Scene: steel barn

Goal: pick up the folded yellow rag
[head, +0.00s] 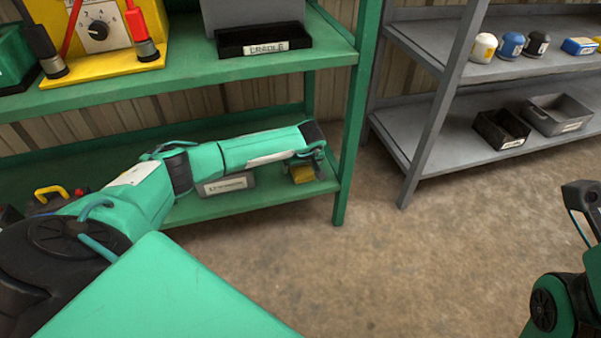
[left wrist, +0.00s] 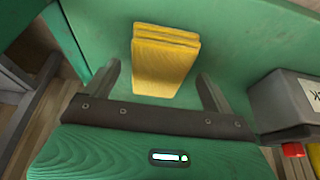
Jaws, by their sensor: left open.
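The folded yellow rag (left wrist: 165,60) lies on the green lower shelf in the left wrist view, its folded layers showing at one end. In the head view the rag (head: 303,175) is a small yellow patch at the shelf's right end, partly hidden by my left gripper (head: 310,162). In the left wrist view my left gripper (left wrist: 159,74) is open, with one finger on each side of the rag's near part. No grip shows, and I cannot tell the height gap. My right arm (head: 567,290) is at the right edge; its gripper's state is unclear.
A grey labelled bin (head: 228,184) stands left of the rag on the green lower shelf (head: 205,208). The upper green shelf (head: 200,82) is above my left arm, and a green post (head: 353,130) stands to the right. The concrete floor (head: 400,260) ahead is clear.

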